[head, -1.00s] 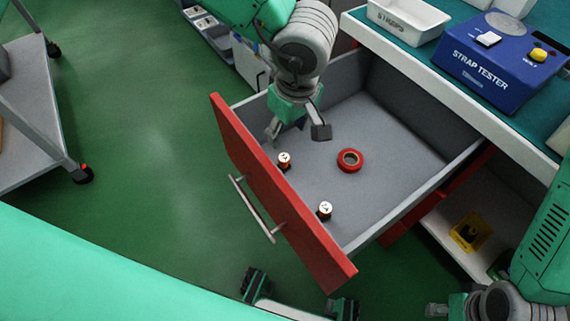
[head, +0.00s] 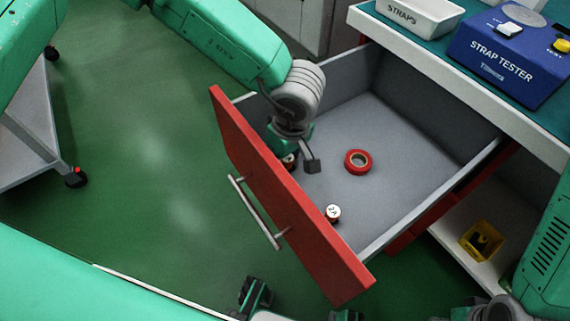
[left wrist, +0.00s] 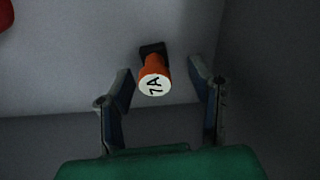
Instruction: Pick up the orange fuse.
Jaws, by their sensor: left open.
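The orange fuse (left wrist: 153,82) stands on the drawer floor in the left wrist view, its white top marked 7A. It lies between the two spread fingers of my left gripper (left wrist: 160,92), with a gap to each finger. In the head view my left gripper (head: 295,160) points down inside the drawer near its red front. The fuse (head: 289,161) there is partly hidden by the gripper and the drawer front. My left gripper is open and empty.
The open drawer (head: 405,150) also holds a red tape roll (head: 358,162) and a second white-topped fuse (head: 333,213). Its red front (head: 285,200) has a metal handle. A blue strap tester (head: 508,58) and white straps bin (head: 410,18) stand on the bench.

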